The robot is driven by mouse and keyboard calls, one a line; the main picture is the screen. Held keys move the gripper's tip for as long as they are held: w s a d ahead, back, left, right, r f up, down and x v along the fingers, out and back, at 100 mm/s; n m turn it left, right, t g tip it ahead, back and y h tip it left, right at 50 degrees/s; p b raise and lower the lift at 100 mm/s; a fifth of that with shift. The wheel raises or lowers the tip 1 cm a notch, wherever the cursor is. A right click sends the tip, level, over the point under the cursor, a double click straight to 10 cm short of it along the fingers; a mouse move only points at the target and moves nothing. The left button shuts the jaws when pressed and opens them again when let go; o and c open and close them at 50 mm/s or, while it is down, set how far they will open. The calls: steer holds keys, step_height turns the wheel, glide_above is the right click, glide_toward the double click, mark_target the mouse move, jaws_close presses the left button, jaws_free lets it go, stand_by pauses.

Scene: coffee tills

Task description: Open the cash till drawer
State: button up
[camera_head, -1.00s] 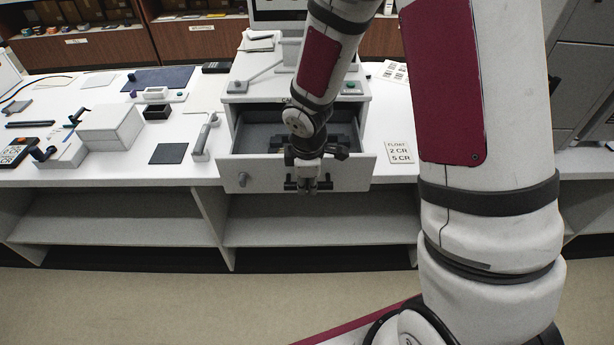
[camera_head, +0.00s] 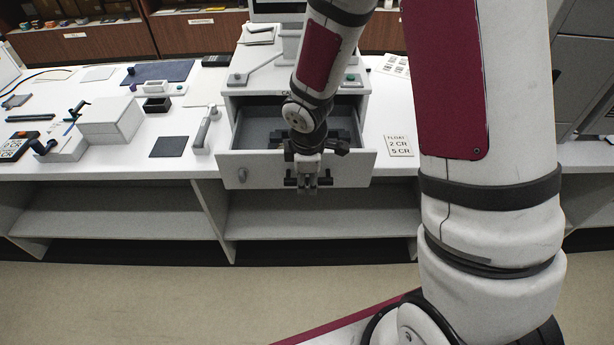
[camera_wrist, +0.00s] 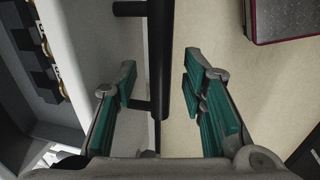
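The till drawer (camera_head: 340,171) stands pulled out of the white till housing (camera_head: 235,103), its inside showing behind its pale front. Its dark bar handle (camera_wrist: 160,50) runs across the drawer front in the wrist view. My gripper (camera_head: 308,187) is in front of the drawer at the handle. In the wrist view my gripper (camera_wrist: 158,92) has its two teal-padded fingers apart, one on each side of the bar, with visible gaps. The arm hides part of the drawer's inside in the head view. Dark drawer contents (camera_wrist: 38,65) show at the left of the wrist view.
A card reading "FLOAT 2 CR 5 CR" (camera_head: 398,145) lies right of the drawer. A pale box (camera_head: 110,120), a dark square pad (camera_head: 169,147) and a grey-handled tool (camera_head: 205,130) are on the counter (camera_head: 70,165) to the left. Open shelves (camera_head: 120,212) sit below; the floor (camera_head: 150,285) in front is clear.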

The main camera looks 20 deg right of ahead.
step_height(320, 180, up, 12)
steer(key=s, duration=0.2)
steer(key=shift+a+f, duration=0.15)
steer(key=shift+a, duration=0.2)
steer(key=shift+s, duration=0.1)
steer(key=s+d+r+m+t, duration=0.3)
steer(key=s+r+m, duration=1.1)
steer(key=s, duration=0.5)
step_height(320, 180, up, 2)
steer(key=shift+r+y, duration=0.25)
steer(key=shift+y, duration=0.05)
stand_by(1.5)
